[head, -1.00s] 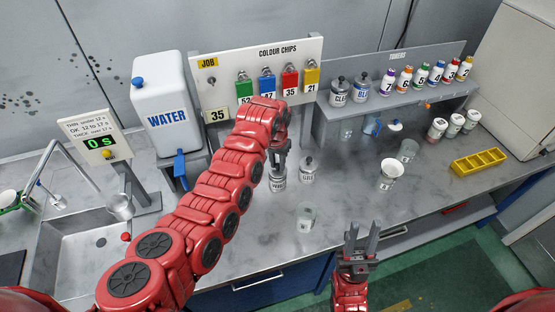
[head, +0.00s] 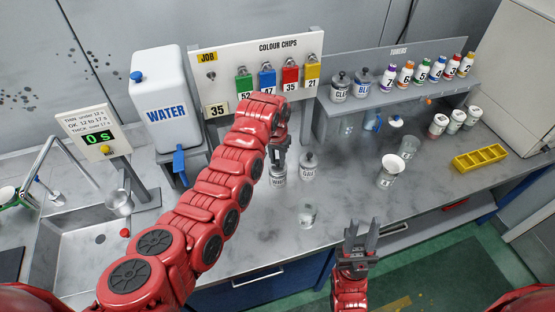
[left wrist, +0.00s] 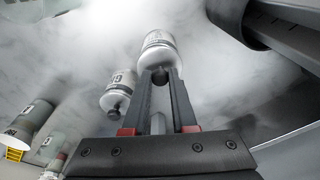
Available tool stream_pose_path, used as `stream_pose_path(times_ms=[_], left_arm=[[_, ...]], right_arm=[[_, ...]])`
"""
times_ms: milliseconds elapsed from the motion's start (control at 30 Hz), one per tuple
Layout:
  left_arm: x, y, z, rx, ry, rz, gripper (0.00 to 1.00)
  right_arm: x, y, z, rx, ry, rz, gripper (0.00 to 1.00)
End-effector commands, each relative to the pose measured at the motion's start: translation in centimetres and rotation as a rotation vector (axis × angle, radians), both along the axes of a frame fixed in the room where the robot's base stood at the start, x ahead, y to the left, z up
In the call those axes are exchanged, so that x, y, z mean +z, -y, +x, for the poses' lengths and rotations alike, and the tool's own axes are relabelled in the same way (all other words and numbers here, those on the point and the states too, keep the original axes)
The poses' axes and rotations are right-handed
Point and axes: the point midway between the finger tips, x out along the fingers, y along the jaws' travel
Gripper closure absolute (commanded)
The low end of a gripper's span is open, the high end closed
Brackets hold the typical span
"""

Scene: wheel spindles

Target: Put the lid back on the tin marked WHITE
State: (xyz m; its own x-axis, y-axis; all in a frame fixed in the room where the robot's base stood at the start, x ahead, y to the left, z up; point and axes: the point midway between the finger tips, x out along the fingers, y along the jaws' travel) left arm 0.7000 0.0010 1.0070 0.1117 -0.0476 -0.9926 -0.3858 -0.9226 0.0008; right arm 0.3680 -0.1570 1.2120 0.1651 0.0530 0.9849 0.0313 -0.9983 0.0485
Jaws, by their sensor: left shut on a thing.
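The tin marked WHITE (head: 278,177) stands on the bench below my left gripper (head: 279,160); only part of its label shows. In the left wrist view the tin (left wrist: 158,44) lies just beyond my left fingertips (left wrist: 160,76). My left gripper is shut on the dark knob of the lid (left wrist: 160,72). The lid is at the tin's top; whether it is fully seated I cannot tell. My right gripper (head: 362,232) is open and empty, in front of the bench edge.
A second lidded tin (head: 308,168) stands close to the right, also in the left wrist view (left wrist: 117,90). A clear cup (head: 307,213) stands in front. More cups (head: 390,172) and a yellow tray (head: 479,157) are further right. The sink (head: 90,235) is at the left.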

Motion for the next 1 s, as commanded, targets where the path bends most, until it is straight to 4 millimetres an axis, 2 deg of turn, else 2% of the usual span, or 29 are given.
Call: stream_pose_path(times_ms=[1000], left_arm=[[0.02, 0.03, -0.09, 0.000, -0.001, 0.000, 1.00]], right_arm=[[-0.52, 0.00, 0.00, 0.000, 0.000, 0.000, 0.66]])
